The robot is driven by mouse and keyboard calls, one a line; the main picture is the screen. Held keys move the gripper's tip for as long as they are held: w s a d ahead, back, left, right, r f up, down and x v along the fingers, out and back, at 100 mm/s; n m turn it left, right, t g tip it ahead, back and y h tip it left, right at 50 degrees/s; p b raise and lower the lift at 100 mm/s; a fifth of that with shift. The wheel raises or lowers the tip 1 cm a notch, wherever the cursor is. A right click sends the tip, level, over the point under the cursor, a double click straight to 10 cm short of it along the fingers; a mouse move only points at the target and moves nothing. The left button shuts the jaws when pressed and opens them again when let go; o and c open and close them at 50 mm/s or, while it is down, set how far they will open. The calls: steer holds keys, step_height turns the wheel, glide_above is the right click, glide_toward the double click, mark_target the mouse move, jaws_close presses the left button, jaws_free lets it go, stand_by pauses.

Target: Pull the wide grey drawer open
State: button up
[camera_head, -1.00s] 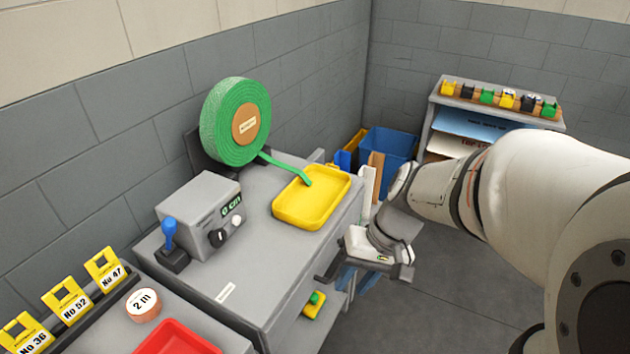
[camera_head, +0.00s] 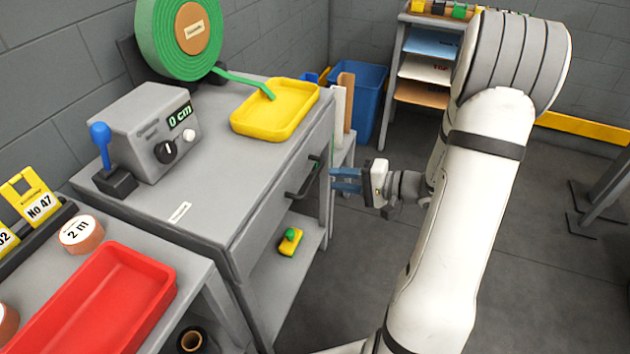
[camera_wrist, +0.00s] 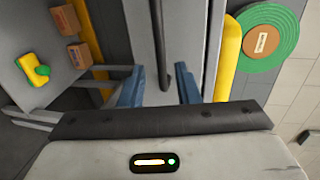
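The wide grey drawer (camera_head: 262,219) is in the front of the grey bench. Its front looks flush with the bench, so it appears shut. Its dark bar handle (camera_head: 304,181) sticks out from the front, and the handle (camera_wrist: 162,45) also shows in the wrist view. My gripper (camera_head: 334,180) has blue fingers and points at the drawer front, just right of the handle in the head view. In the wrist view my gripper (camera_wrist: 160,76) is open, with the handle lined up between the fingers. I see no contact with the handle.
On the bench top stand a yellow tray (camera_head: 240,124), a green tape roll (camera_head: 155,35) and a grey control box (camera_head: 140,112). A yellow-and-green item (camera_head: 290,242) lies on the shelf below the drawer. A blue bin (camera_head: 370,85) stands behind. The floor right of the bench is clear.

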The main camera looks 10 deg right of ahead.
mark_target(315, 175)
steer(key=x, duration=0.7)
steer(key=shift+a+r+b, duration=0.1)
steer(key=shift+b, duration=0.25)
jaws_close()
